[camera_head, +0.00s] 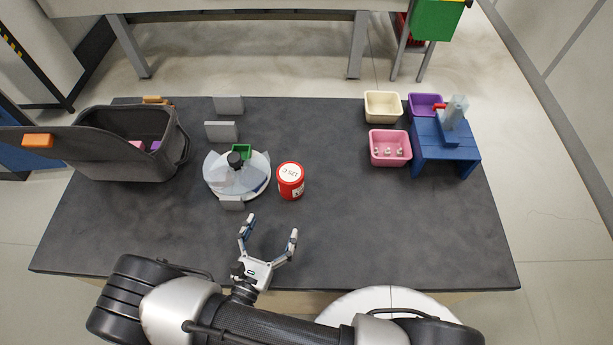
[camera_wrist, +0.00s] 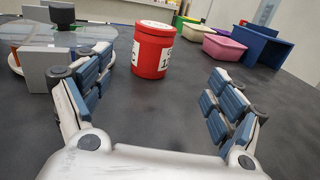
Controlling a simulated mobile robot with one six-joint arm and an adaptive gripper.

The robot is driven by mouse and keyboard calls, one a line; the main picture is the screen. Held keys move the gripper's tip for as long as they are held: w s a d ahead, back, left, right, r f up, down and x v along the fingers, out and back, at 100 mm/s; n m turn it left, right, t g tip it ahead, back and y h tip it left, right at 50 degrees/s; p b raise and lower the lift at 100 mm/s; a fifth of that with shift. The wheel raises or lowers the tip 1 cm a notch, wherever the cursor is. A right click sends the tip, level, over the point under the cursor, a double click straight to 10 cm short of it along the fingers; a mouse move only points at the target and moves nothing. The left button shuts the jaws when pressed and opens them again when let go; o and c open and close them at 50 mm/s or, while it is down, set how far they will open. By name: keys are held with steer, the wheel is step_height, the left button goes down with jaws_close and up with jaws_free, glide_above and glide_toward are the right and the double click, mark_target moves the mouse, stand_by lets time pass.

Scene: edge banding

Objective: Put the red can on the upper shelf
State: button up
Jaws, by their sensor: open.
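The red can (camera_head: 291,184) stands upright on the dark table, with a white label on its lid. In the wrist view the red can (camera_wrist: 152,52) stands ahead of my gripper, between the two fingers but beyond their tips. My gripper (camera_head: 270,230) is open and empty, low over the table on the near side of the can, apart from it. Its fingers also show in the wrist view (camera_wrist: 158,85). I cannot make out an upper shelf for certain. A blue stand (camera_head: 447,148) is at the right of the table.
A round clear-topped holder (camera_head: 222,178) with grey blocks around it stands close left of the can. A grey open bin (camera_head: 172,160) is at the left. Pink (camera_head: 376,161), cream (camera_head: 383,93) and purple (camera_head: 414,104) bins stand near the blue stand. The table's middle right is clear.

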mark_target(287, 191)
steer(key=shift+s+a+f+n+y, duration=0.1)
steer(key=shift+s+f+n+y, duration=0.15)
steer(key=shift+f+n+y, duration=0.25)
steer(key=shift+w+f, duration=0.15)
steer(key=shift+f, duration=0.1)
steer(key=x, duration=0.5)
steer(key=b+x, duration=0.1)
steer(key=x, duration=0.5)
steer(key=shift+r, duration=0.15)
steer(key=shift+r+b+x, duration=0.15)
steer(key=shift+b+x, duration=0.25)
steer(key=shift+x, duration=1.1)
steer(key=shift+r+b+x, duration=0.15)
steer(key=shift+b+x, duration=0.2)
steer(key=shift+x, duration=1.15)
steer(key=shift+a, duration=0.1)
steer(key=shift+c, duration=0.2)
steer(key=c, duration=1.6)
